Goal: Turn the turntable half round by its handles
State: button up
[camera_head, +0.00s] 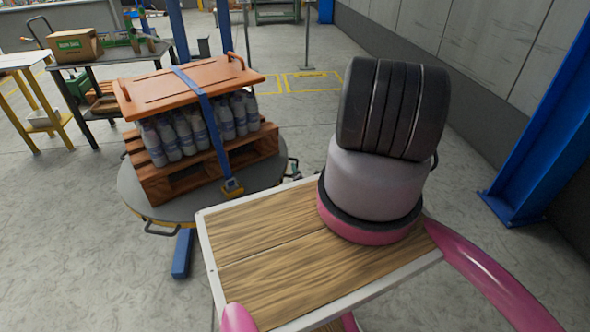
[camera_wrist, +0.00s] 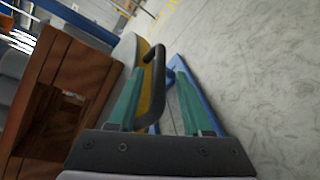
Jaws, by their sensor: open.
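The turntable (camera_head: 128,188) is a round grey disc at left centre in the head view, on a blue base (camera_head: 182,252). A dark handle (camera_head: 160,230) sticks out at its front edge. In the wrist view a black bar handle (camera_wrist: 154,85) stands out from the turntable's yellow edge. My gripper (camera_wrist: 160,80) is open, with its two green fingers on either side of this handle. The handle appears close to the left finger; contact cannot be told. In the head view I cannot make out the gripper clearly.
On the turntable stands a wooden pallet (camera_head: 215,168) with several bottles (camera_head: 196,130), an orange lid (camera_head: 190,85) and a blue strap (camera_head: 205,105). A table with a cardboard box (camera_head: 77,46) is behind left. A blue column (camera_head: 535,130) stands right. Floor at front left is clear.

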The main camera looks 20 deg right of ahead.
jog(key=shift+x, duration=1.55)
jog(key=shift+d, duration=0.1)
grip_shut()
